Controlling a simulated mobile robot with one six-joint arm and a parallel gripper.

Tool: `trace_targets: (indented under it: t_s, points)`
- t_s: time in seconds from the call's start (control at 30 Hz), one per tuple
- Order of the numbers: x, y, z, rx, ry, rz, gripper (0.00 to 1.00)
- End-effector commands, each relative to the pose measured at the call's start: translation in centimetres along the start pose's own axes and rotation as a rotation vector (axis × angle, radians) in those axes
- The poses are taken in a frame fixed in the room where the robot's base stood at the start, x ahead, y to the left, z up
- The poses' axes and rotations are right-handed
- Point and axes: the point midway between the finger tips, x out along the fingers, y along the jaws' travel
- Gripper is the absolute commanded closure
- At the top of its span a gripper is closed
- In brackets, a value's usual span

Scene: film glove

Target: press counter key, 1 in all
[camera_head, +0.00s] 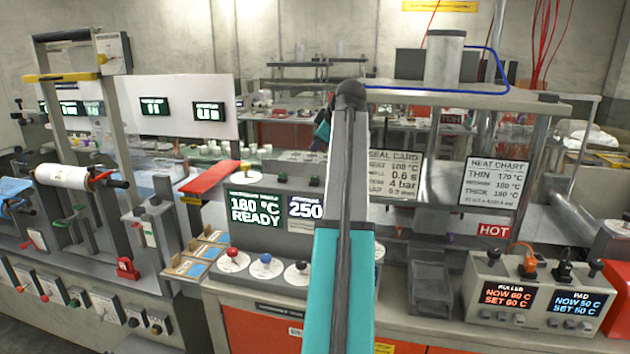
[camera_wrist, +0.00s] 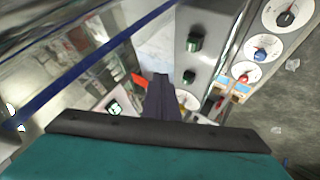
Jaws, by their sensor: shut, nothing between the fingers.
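The control box (camera_head: 262,212) stands behind the counter edge. One screen (camera_head: 255,208) reads 180 °C READY. A second screen (camera_head: 306,207) reads 250, like a count. Small dark green keys sit on top, one (camera_head: 282,177) at left and one (camera_head: 313,180) above the 250 screen. Two green keys also show in the wrist view, an upper one (camera_wrist: 194,43) and a lower one (camera_wrist: 189,77). I cannot tell which is the counter key. My gripper (camera_wrist: 161,80) is shut and empty, its dark fingers left of the lower key, with no contact visible. The head view mostly hides it behind my arm.
Red (camera_head: 233,254), blue (camera_head: 265,260) and black (camera_head: 297,266) knobs sit on white dials along the front. A metal shelf (camera_head: 480,97) with a blue cable overhangs at right. A red bar (camera_head: 210,177) lies at left. A heater controller (camera_head: 535,290) stands right.

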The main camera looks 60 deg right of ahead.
Motion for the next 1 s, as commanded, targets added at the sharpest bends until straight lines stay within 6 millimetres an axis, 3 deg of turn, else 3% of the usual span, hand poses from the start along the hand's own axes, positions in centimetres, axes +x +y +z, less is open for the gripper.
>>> trace_targets:
  t_s: [0.6,1.0]
  points:
    - [4.1,-3.0,3.1,0.002,-0.001,0.0,1.0]
    - [4.5,-3.3,3.5,0.002,-0.001,0.0,1.0]
